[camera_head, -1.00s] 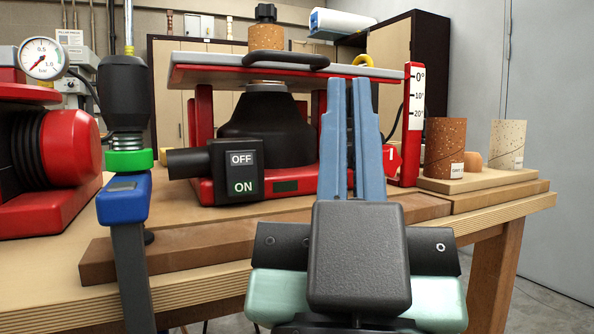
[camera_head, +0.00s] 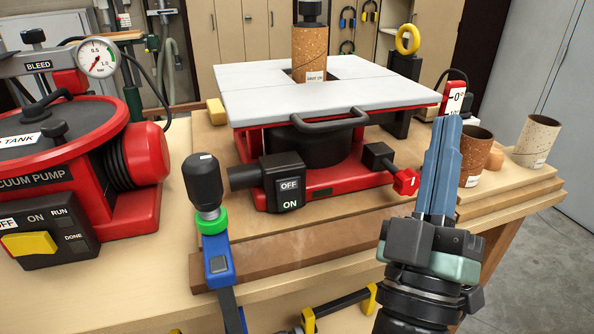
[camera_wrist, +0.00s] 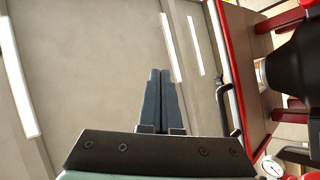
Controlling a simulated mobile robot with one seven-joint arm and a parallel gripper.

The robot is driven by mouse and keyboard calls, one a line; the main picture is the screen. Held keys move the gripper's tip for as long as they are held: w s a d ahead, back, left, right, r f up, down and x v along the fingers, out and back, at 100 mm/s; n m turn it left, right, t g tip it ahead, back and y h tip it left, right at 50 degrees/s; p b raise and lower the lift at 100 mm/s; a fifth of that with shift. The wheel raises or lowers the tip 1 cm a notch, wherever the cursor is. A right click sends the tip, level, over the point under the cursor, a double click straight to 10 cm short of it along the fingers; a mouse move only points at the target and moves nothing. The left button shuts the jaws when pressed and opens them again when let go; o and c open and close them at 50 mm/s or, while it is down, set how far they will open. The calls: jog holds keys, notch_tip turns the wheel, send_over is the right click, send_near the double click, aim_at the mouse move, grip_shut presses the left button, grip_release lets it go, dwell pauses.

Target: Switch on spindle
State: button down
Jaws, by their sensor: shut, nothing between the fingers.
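The spindle sander is a red machine with a pale grey table top (camera_head: 250,103). A cork-coloured sanding sleeve (camera_head: 309,56) stands upright at its middle. On its front is a black switch box with a rocker switch (camera_head: 289,194) marked OFF above and ON below. My gripper (camera_head: 451,122) is shut and empty, its blue fingers pointing up. It is right of the switch and the red knob (camera_head: 406,182), touching neither as far as I can tell. In the wrist view, my shut fingers (camera_wrist: 160,75) point at the ceiling, and the red machine's edge and handle show at the right.
A red vacuum pump (camera_head: 60,150) with a yellow switch stands at the left. A blue and green clamp (camera_head: 217,255) stands at the bench's front, left of the switch box. Two sleeves, one brown (camera_head: 473,155) and one beige (camera_head: 537,141), stand at the right.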

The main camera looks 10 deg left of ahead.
aim_at(290, 207)
jog(key=s+a+f+n+g+y+p, duration=0.4)
jog(key=n+p, duration=0.5)
jog(key=p, duration=0.5)
jog(key=s+a+f+n+g+y+p, duration=0.4)
jog(key=f+n+g+y+p, duration=0.3)
jog(key=p, duration=0.8)
jog(key=shift+s+f+n+g+y, duration=0.4)
jog(key=shift+s+f+n+y, duration=0.35)
jog(key=shift+n, duration=0.15)
jog(key=p+x, duration=0.2)
jog(key=x, duration=1.2)
jog(key=shift+w, duration=0.1)
